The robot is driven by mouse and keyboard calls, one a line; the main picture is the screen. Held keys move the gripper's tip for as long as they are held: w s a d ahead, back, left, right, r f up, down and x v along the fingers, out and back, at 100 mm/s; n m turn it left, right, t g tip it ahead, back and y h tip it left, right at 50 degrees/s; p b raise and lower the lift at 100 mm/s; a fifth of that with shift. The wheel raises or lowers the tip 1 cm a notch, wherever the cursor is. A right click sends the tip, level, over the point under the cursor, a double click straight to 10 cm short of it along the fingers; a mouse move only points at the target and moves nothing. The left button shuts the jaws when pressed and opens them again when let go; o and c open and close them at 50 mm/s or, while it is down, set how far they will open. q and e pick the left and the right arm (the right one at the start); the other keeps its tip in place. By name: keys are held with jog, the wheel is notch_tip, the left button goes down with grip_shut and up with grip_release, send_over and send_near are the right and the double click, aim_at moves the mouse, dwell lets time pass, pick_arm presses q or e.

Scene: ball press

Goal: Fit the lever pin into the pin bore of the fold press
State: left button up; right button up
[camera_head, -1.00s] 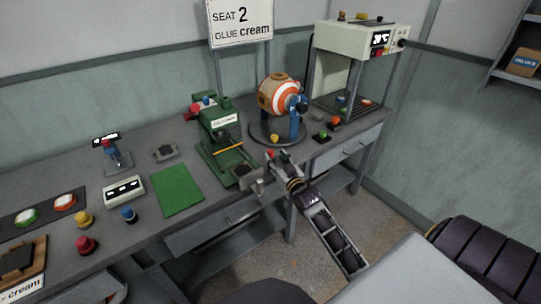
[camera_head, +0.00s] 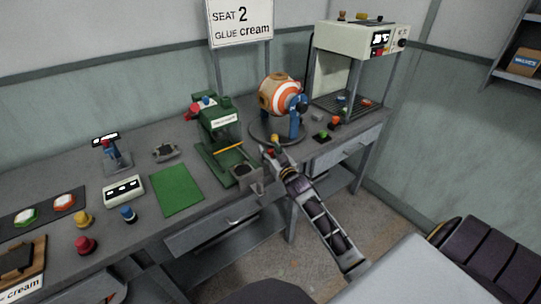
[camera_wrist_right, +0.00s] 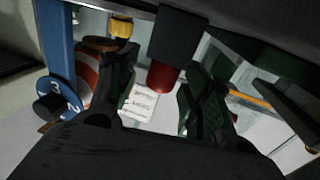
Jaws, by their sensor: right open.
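The green fold press (camera_head: 222,125) stands on the bench, with a yellow-orange rod (camera_head: 229,148) across its lower front; I cannot see its pin bore clearly. In the right wrist view the rod (camera_wrist_right: 250,98) shows at the right. My right gripper (camera_head: 264,160) is at the bench's front edge, just right of the press. In the wrist view its two dark fingers (camera_wrist_right: 158,100) are apart. A dark piece with a red end (camera_wrist_right: 162,78) appears between them; I cannot tell if it is the lever pin. My left gripper is not in view.
A striped orange and white drum (camera_head: 279,96) on a round base stands just behind my right gripper. A green mat (camera_head: 177,190), a white box (camera_head: 123,190) and coloured knobs lie to the left. A white machine (camera_head: 357,42) stands at the back right.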

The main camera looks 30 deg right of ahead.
aim_at(270, 150)
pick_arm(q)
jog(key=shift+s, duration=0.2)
pick_arm(e)
grip_shut()
dwell(0.4)
jog(key=shift+r, duration=0.15)
jog(key=shift+r, duration=0.6)
notch_tip(270, 150, up, 7)
jog(key=shift+f+p, duration=0.1)
jog(key=shift+p, duration=0.5)
jog(key=shift+r, duration=0.85)
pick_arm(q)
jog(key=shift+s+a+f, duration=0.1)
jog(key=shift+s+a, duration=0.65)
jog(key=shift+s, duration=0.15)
